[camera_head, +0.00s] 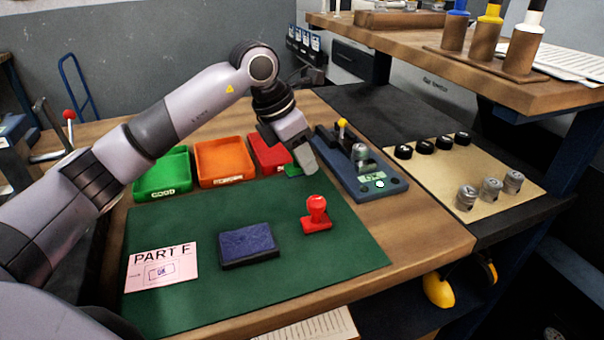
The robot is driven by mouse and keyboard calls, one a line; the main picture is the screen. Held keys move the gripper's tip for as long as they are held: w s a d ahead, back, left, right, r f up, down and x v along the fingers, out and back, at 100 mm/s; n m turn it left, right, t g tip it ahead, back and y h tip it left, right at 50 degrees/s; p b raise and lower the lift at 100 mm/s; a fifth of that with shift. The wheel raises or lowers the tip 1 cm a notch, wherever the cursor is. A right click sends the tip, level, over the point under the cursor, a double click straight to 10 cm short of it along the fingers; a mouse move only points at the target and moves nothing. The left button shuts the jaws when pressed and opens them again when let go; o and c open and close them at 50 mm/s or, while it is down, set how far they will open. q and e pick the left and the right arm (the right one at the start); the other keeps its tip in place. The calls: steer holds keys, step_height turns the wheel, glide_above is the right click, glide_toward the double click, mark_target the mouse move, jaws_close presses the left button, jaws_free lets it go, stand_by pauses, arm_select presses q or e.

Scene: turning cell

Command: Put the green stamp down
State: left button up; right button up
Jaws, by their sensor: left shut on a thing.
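My left gripper (308,170) reaches in from the left and is over the back right edge of the green mat (190,218). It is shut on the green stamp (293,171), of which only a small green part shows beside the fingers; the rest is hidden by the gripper. I cannot tell whether the stamp touches the surface below. A red stamp (316,214) stands upright on the mat, in front of the gripper. My right gripper is not in view.
A blue ink pad (248,244) and a pink card (160,267) lie on the mat. Green (163,190), orange (225,180) and red (262,168) trays stand behind it. A blue fixture (350,190) is close right of the gripper. The mat's front right is clear.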

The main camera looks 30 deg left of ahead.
mark_target(296, 165)
arm_select(q)
steer(key=shift+f, duration=2.15)
steer(key=shift+f, duration=0.1)
steer(key=o, duration=0.9)
steer(key=shift+c, duration=0.2)
steer(key=v, duration=1.2)
steer(key=shift+s, duration=0.1)
